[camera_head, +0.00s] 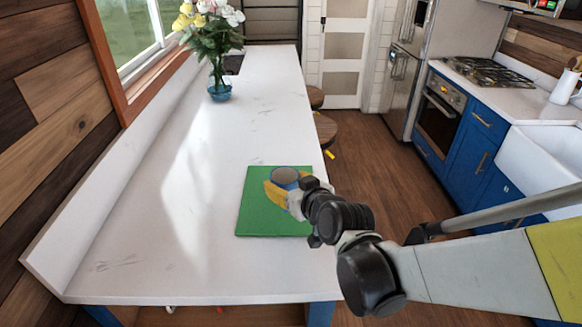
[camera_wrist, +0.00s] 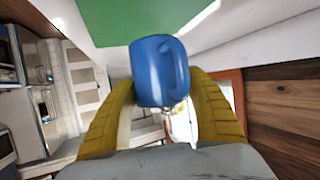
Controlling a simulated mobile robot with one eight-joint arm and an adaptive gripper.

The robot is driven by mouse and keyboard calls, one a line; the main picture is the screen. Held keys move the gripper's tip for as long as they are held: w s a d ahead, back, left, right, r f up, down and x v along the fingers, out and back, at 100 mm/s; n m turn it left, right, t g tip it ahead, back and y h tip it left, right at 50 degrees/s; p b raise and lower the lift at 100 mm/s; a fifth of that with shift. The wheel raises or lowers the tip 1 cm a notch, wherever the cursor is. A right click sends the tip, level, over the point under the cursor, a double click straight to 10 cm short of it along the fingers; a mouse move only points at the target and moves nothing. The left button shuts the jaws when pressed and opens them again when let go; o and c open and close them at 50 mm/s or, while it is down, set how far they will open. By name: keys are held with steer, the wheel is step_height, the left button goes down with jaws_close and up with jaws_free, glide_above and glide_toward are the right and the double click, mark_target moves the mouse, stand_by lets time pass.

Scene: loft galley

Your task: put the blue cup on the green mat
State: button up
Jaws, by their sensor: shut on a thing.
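The blue cup (camera_head: 291,186) is upright between the yellow fingers of my gripper (camera_head: 287,184), over the green mat (camera_head: 258,222) in the head view. In the wrist view the blue cup (camera_wrist: 153,72) shows its handle on the right, with a finger on each side, and my gripper (camera_wrist: 160,95) is shut on it. The green mat (camera_wrist: 140,20) appears at the top of the wrist view, right by one end of the cup. I cannot tell whether the cup touches the mat. My gripper hides part of the cup and the mat's right side.
The white counter (camera_head: 180,220) is clear around the mat's left side. A blue glass vase with flowers (camera_head: 219,90) stands farther back. Round wooden stools (camera_head: 322,130) stand along the counter's right edge. Stove, oven and sink are across the floor.

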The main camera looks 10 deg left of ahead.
steer(key=a+f, duration=0.1)
steer(key=f, duration=0.1)
steer(key=a+f+b, duration=0.1)
steer(key=f, duration=0.1)
steer(key=a+f+b, duration=0.1)
steer(key=a+f, duration=0.1)
steer(key=shift+f, duration=0.25)
steer(key=shift+r, duration=0.15)
steer(key=o, duration=0.9)
steer(key=shift+f+b, duration=0.25)
steer(key=shift+b, duration=0.1)
steer(key=o, duration=0.4)
steer(key=shift+o, duration=0.2)
steer(key=shift+r, duration=0.15)
